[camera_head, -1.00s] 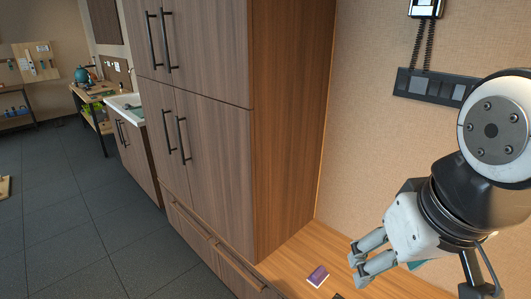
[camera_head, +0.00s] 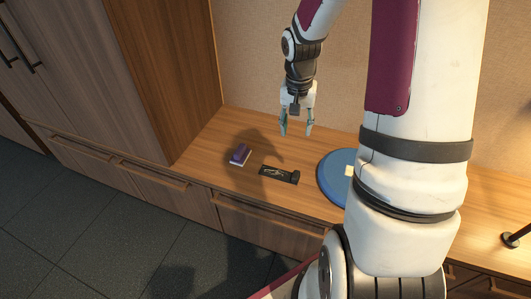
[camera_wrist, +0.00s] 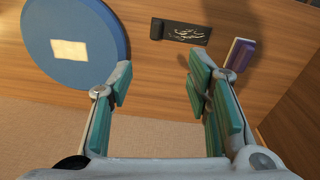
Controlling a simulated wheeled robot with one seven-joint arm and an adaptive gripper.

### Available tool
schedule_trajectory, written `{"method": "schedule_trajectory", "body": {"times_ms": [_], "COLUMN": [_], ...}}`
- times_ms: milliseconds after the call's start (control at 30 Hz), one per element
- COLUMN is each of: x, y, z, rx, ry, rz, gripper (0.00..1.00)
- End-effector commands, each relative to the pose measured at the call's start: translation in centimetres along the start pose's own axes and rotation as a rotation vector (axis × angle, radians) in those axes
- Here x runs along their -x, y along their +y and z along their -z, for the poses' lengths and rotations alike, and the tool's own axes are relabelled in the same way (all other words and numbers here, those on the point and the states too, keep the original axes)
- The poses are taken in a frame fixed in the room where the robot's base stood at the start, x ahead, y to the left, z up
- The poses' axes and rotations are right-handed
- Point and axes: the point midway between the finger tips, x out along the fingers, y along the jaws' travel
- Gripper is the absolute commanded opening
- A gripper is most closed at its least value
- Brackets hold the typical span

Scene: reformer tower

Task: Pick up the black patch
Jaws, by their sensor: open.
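The black patch (camera_head: 280,174) lies flat on the wooden counter, with light script-like marks on it and a small dark block at its right end in the head view. It also shows in the wrist view (camera_wrist: 186,33), near the top centre, with the block at its left end. My gripper (camera_head: 297,132) hangs above the counter, fingers pointing down, behind and above the patch in the head view. In the wrist view its teal-padded fingers (camera_wrist: 160,85) are wide apart with nothing between them. The gripper is open and apart from the patch.
A purple block with a white base (camera_head: 240,155) sits left of the patch in the head view. A blue round disc (camera_head: 332,176) with a pale label lies right of it, partly hidden by my arm. A tall wooden cabinet (camera_head: 184,80) bounds the counter's left.

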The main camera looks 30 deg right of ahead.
Motion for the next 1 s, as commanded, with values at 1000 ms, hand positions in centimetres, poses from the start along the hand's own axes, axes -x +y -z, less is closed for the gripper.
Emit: {"method": "schedule_trajectory", "body": {"times_ms": [1000], "x": [-19.5], "y": [0.7], "z": [1.8], "rx": [-0.142], "ry": [-0.066], "rz": [0.028], "gripper": [0.45]}}
